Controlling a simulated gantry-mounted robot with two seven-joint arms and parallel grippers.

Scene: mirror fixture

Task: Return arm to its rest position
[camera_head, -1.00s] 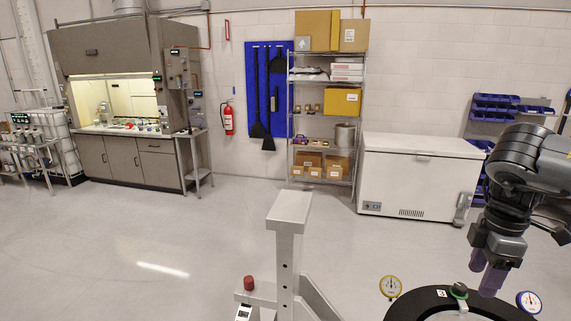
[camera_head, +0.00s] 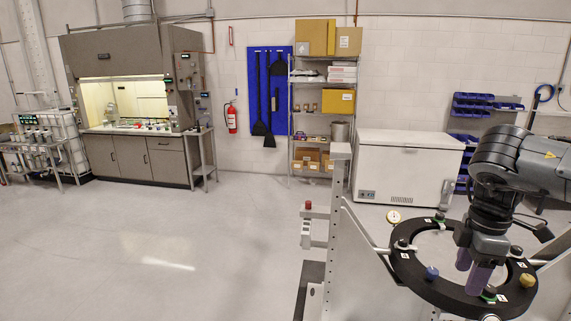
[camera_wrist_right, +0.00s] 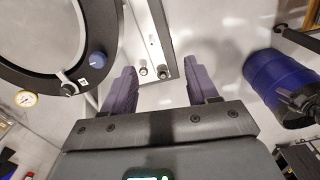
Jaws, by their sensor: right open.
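My right gripper (camera_head: 472,268) is open and empty, with purple fingers pointing down. In the head view it overlaps the right part of the black ring fixture (camera_head: 404,266); I cannot tell its height above it. In the right wrist view my right gripper (camera_wrist_right: 160,82) has its two fingers wide apart with nothing between them. There the ring (camera_wrist_right: 109,30) lies to the left of the fingers, apart from them. The ring carries a blue knob (camera_head: 431,273) and a yellow knob (camera_head: 527,281). My left gripper is not in view.
A grey upright post (camera_head: 339,185) stands left of the ring. A gauge (camera_head: 394,216) sits at the ring's back left. A blue drum (camera_wrist_right: 283,85) is at the right in the wrist view. A white freezer (camera_head: 405,165) and shelving (camera_head: 318,110) stand behind. The left floor is clear.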

